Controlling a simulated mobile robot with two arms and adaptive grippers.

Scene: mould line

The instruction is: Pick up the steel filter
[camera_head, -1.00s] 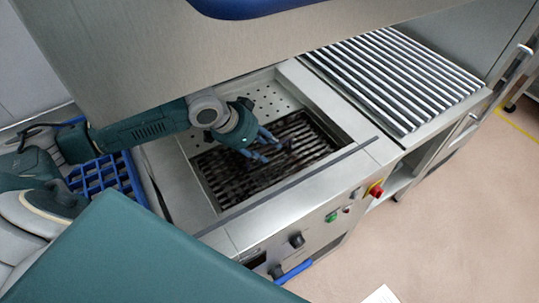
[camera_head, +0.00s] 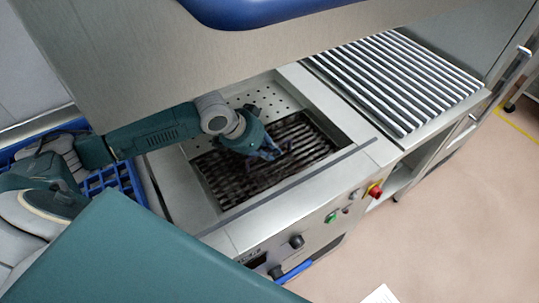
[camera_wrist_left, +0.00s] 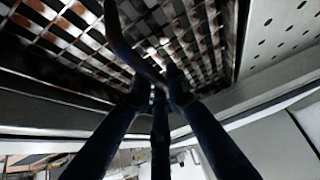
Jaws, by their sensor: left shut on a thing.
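The steel filter (camera_head: 238,182) is a dark, brown-stained grid in the sunken basin of the steel unit. In the left wrist view its grid (camera_wrist_left: 186,35) fills the upper part, with a dark curved bar in front of it. My left gripper (camera_head: 268,152) reaches down over the middle of the filter. In the left wrist view its fingers (camera_wrist_left: 157,92) are closed together around the dark bar, which looks like the filter's handle. I cannot tell whether the filter is clear of the basin floor. My right gripper is not in view.
The basin's steel rim (camera_head: 335,109) surrounds the filter, with a perforated plate (camera_head: 262,97) behind. A steel hood (camera_head: 130,50) overhangs the back. A ribbed rack (camera_head: 400,75) lies to the right. A blue crate (camera_head: 128,178) stands left. Buttons (camera_head: 375,190) line the front panel.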

